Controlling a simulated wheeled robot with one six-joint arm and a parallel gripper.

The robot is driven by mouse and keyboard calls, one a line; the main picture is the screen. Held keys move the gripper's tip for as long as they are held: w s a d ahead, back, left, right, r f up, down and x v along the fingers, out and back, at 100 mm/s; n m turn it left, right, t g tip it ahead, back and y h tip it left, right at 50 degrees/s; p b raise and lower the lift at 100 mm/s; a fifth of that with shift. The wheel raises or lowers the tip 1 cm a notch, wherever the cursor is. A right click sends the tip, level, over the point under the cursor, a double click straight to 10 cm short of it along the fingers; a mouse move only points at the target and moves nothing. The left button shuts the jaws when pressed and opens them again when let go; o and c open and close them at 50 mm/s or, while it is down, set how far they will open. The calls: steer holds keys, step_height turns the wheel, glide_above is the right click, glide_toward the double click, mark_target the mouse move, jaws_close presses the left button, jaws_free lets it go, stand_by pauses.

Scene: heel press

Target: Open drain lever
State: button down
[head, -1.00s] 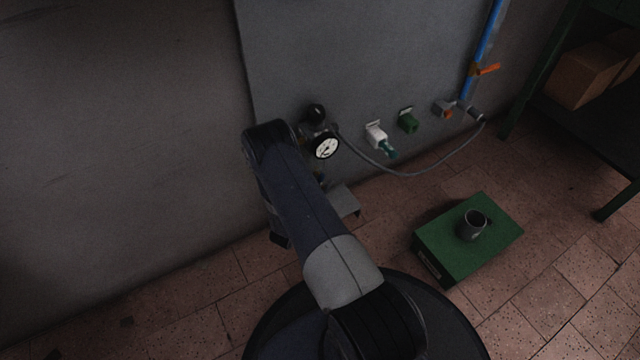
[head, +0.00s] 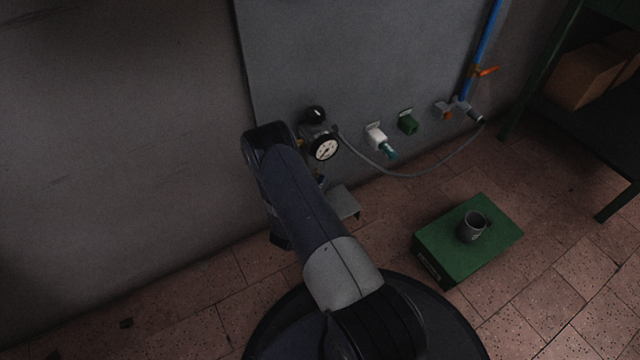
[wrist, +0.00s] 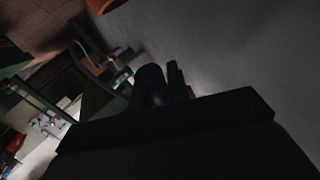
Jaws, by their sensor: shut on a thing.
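The pressure gauge (head: 323,147) with a white dial sits low on the grey wall panel, with a black knob (head: 316,114) above it. I cannot make out the drain lever for sure. My gripper is hidden behind my arm in the head view. In the dark wrist view, my gripper (wrist: 161,80) is shut on a dark rounded thing (wrist: 151,84), too dark to name. An orange thing (wrist: 104,5) shows at the top edge there.
A grey hose (head: 405,175) hangs from the gauge to the blue pipe (head: 481,50), which has an orange handle (head: 487,70). White (head: 376,136) and green (head: 408,123) fittings are on the panel. A green box (head: 455,255) with a mug (head: 473,225) stands on the tiled floor.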

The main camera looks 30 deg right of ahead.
steer(key=shift+d+f+n+t+h, duration=0.1)
steer(key=shift+d+n+t+h, duration=0.1)
steer(key=shift+n+t+h, duration=0.15)
steer(key=shift+d+n+t+h, duration=0.25)
steer(key=shift+n+h, duration=0.1)
steer(key=shift+h, duration=0.2)
steer(key=shift+a, duration=0.1)
steer(key=c, duration=1.3)
jaws_free()
steer(key=shift+c, duration=0.2)
steer(key=p+v, duration=0.3)
steer(key=v, duration=0.7)
steer(key=shift+s+a, duration=0.25)
steer(key=shift+s, duration=0.05)
steer(key=shift+d, duration=0.1)
